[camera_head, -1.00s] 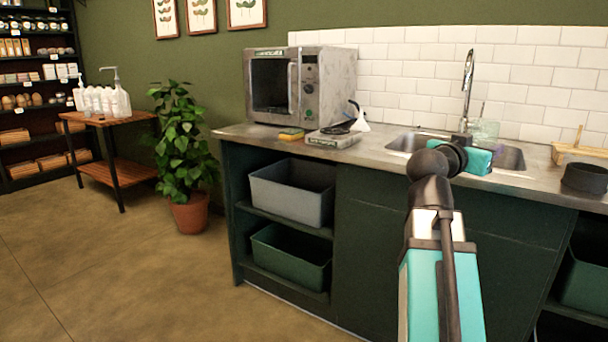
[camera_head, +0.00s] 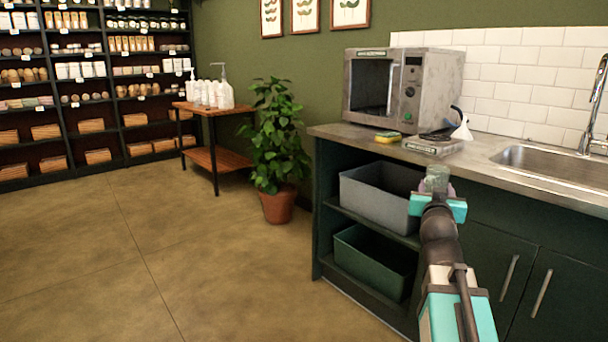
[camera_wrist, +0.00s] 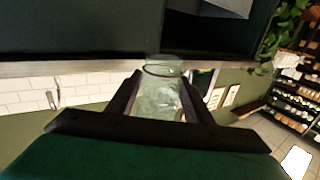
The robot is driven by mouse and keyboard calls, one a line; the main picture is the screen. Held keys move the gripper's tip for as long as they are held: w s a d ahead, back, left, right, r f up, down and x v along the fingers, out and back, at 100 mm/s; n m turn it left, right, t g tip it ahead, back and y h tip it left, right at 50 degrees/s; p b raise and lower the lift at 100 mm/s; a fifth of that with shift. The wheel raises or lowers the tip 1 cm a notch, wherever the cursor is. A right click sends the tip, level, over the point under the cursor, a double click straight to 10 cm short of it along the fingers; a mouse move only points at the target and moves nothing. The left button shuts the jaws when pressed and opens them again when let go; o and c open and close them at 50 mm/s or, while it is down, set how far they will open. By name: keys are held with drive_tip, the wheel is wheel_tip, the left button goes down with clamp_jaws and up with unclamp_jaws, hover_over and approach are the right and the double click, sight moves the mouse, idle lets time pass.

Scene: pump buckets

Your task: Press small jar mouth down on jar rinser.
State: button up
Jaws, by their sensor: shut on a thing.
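My gripper (camera_head: 438,193) is shut on a small clear glass jar (camera_head: 437,177) and holds it in front of the counter's left part. In the wrist view the jar (camera_wrist: 160,98) sits between the two dark fingers of my gripper (camera_wrist: 163,88). The wrist picture is upside down, and I cannot tell for sure which way the jar's mouth points. A low grey box with a label (camera_head: 432,147) lies on the counter beyond the jar, apart from it. Its label is too small to read, and I cannot tell whether it is the jar rinser.
A microwave (camera_head: 400,88), a yellow-green sponge (camera_head: 387,138) and a white funnel-like piece (camera_head: 462,129) stand on the steel counter (camera_head: 350,133). The sink (camera_head: 560,165) is at right. Grey (camera_head: 372,200) and green bins (camera_head: 365,260) fill the shelves below. Open floor lies left, beyond it a plant (camera_head: 275,150).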

drive_tip(key=w+a+f+n+y, duration=0.2)
drive_tip(key=a+f+y, duration=0.1)
drive_tip(key=a, duration=0.6)
drive_tip(key=w+a+f+n+t+y, duration=0.1)
drive_tip(key=w+a+f+n+y, duration=0.1)
drive_tip(key=a, duration=0.8)
wheel_tip(320, 180, down, 2)
drive_tip(key=shift+w+a+f+y, duration=0.2)
drive_tip(key=shift+w+a+y, duration=0.1)
drive_tip(key=shift+w+y, duration=0.35)
drive_tip(key=shift+s+d, duration=0.1)
drive_tip(key=shift+d, duration=0.05)
drive_tip(key=s+d+r+m+h, duration=0.2)
drive_tip(key=s+d+r+h, duration=0.1)
drive_tip(key=d, duration=0.5)
drive_tip(key=s+d+r+m+g+h, duration=0.1)
drive_tip(key=s+d+r+m+h, duration=0.1)
drive_tip(key=d, duration=0.7)
drive_tip(key=s+d+r+m+g+h, duration=0.1)
drive_tip(key=s+d+r+h, duration=0.3)
drive_tip(key=d, duration=0.5)
drive_tip(key=shift+r+m, duration=0.5)
drive_tip(key=shift+r, duration=0.2)
drive_tip(key=shift+w, duration=0.1)
